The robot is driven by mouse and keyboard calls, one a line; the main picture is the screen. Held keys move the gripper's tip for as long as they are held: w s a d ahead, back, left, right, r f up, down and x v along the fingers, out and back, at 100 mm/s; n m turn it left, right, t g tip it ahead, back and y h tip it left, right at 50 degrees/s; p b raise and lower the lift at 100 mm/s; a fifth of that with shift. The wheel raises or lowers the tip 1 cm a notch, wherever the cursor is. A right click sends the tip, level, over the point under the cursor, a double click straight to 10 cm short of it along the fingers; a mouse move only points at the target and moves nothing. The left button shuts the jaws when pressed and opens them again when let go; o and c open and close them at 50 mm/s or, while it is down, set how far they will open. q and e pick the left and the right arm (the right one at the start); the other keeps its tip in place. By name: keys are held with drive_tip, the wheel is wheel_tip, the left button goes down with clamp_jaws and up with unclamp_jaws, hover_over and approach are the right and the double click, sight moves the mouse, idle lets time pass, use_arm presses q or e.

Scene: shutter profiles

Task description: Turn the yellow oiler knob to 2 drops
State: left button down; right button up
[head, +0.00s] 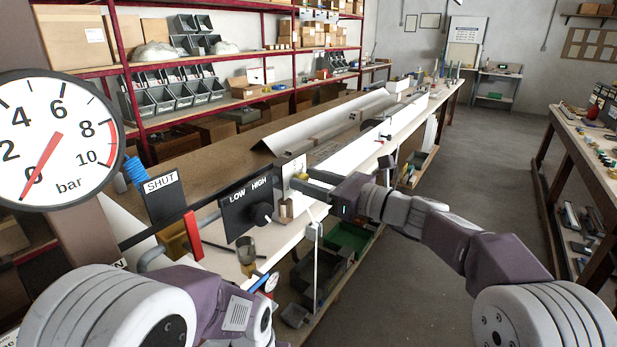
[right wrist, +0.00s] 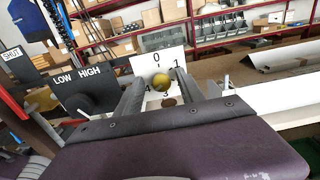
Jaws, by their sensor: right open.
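The yellow oiler knob (right wrist: 161,82) is a small round knob on a white dial plate (right wrist: 146,66) in the right wrist view. The numbers 0, 1, 3 and 4 show around it; the 2 is hidden, and I cannot tell the knob's setting. My right gripper (right wrist: 171,84) is open, with one finger on each side of the knob and gaps visible. In the head view the right gripper (head: 304,184) reaches the plate from the right, and the knob (head: 300,176) shows small at its tips. My left gripper is out of view; only my left arm shows.
Left of the dial stands a black LOW/HIGH panel (head: 246,207) with a black knob (head: 262,214). Further left are a SHUT sign (head: 161,186), a red lever (head: 193,235) and a large pressure gauge (head: 55,138). A long bench (head: 215,160) runs behind; the aisle at right is clear.

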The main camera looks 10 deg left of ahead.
drive_tip(key=shift+w+a, duration=0.1)
drive_tip(key=shift+w, duration=0.05)
clamp_jaws()
drive_tip(key=shift+a+f+n+b, duration=0.1)
drive_tip(key=shift+f+n+b, duration=0.1)
drive_tip(key=shift+n+b, duration=4.65)
drive_tip(key=shift+f+n+b, duration=0.15)
drive_tip(key=shift+n+b, duration=2.9)
drive_tip(key=shift+n, duration=3.9)
unclamp_jaws()
